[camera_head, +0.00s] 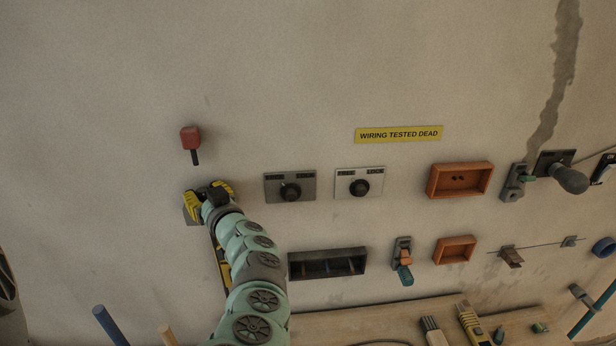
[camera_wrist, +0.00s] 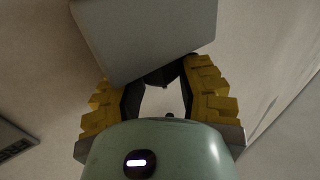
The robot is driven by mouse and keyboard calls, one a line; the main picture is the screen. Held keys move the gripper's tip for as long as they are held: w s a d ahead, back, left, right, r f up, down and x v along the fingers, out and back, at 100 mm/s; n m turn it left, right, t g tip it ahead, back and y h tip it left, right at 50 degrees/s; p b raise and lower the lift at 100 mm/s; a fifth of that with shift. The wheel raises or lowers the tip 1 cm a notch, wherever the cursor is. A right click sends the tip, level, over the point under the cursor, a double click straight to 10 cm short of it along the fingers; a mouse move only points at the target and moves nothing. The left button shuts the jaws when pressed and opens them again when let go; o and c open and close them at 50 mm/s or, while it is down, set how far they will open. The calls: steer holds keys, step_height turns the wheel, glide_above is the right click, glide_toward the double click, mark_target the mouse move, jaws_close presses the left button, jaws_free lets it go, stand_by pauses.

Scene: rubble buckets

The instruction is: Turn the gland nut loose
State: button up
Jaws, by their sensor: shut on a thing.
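My gripper (camera_head: 209,197), with yellow ribbed fingers, is up against the wall at the left of the head view. In the wrist view my gripper (camera_wrist: 160,82) has its fingers on both sides of a small dark part (camera_wrist: 164,76) under a grey box (camera_wrist: 145,38). The dark part looks like the gland nut, and the fingers are shut on it. The box hides the fingertips and most of the nut, so I cannot tell how far it is turned. In the head view a grey edge (camera_head: 190,214) shows beside the gripper, and the nut is hidden.
A red block with a dark stem (camera_head: 190,138) is on the wall above my gripper. Two knob plates (camera_head: 275,180) (camera_head: 347,182) are to the right. A dark compartment tray (camera_head: 327,263) is lower right. Bare wall lies left. A wooden bench (camera_head: 385,320) with tools is below.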

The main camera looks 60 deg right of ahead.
steer(key=shift+f, duration=0.15)
steer(key=o, duration=1.2)
steer(key=shift+m+g+h+b, duration=0.6)
steer(key=shift+m+h+b, duration=0.3)
steer(key=shift+h, duration=0.4)
steer(key=shift+a+m+g+h+b, duration=0.15)
steer(key=shift+m+g+h+b, duration=0.4)
steer(key=shift+h+b, duration=0.4)
